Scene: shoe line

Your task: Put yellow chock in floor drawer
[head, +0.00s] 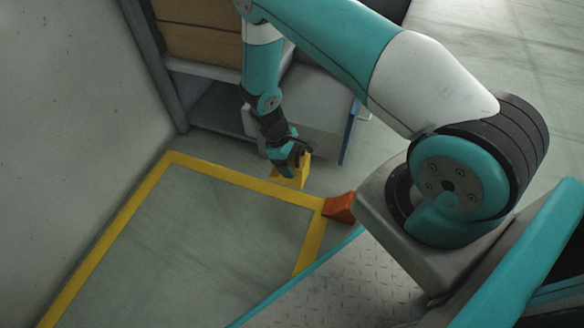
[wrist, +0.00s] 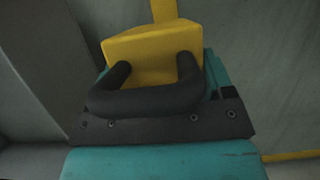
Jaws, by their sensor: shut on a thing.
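The yellow chock (head: 291,179) is beside the far corner of the yellow floor marking in the head view, low over or on the floor; I cannot tell which. My gripper (head: 296,160) points down and is shut on the chock. In the wrist view the chock (wrist: 152,52) sits between the black fingers of my gripper (wrist: 146,88). A grey drawer (head: 311,104) at the bottom of the cabinet appears pulled out, just behind my gripper. My arm hides part of it, and its inside is not clearly seen.
An orange chock (head: 340,207) lies on the floor right of the yellow one, near my base. The cabinet (head: 205,66) holds a brown box (head: 200,40) on a shelf. A grey wall (head: 65,120) stands at left. The floor inside the yellow tape (head: 215,170) is clear.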

